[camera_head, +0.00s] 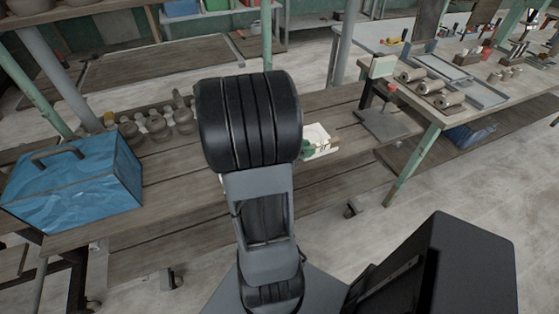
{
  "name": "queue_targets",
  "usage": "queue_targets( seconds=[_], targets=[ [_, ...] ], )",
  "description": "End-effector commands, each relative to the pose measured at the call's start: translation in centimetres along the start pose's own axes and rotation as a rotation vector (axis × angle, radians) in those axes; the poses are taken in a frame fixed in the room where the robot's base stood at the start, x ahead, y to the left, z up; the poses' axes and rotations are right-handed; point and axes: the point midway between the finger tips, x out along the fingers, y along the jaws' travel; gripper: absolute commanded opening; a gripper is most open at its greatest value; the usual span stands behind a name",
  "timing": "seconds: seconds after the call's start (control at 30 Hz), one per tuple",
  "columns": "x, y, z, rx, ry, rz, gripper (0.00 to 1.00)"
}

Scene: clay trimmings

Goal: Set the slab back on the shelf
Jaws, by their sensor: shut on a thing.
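My arm fills the middle of the view, and its thick black joint (249,122) hides what lies behind it. My gripper cannot be made out; it seems hidden behind that joint. A small pale, flat piece (319,136) with something dark green at its left shows just right of the joint, over the wooden boards. I cannot tell whether it is the slab or whether it is held. The wooden plank shelf (190,205) runs across the view under my arm.
A grey plate stand (383,122) is at right. A table with clay rolls (440,95) stands farther right. Bare planks show at front.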

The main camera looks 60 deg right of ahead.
Motion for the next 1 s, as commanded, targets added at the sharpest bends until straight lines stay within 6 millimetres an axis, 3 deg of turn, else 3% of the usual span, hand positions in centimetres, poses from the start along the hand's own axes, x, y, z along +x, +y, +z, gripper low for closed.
queue_targets(
  seconds=[0.13,0.4,0.73,1.0],
  targets=[
    [-1.5,3.1,-2.4,-0.005,-0.001,0.004,0.00],
    [-1.7,5.6,-6.9,-0.002,-0.002,0.002,0.00],
    [-2.0,6.8,-9.0,-0.001,-0.001,0.005,0.00],
    [-0.9,6.8,-11.5,0.000,-0.002,0.003,0.00]
  ],
)
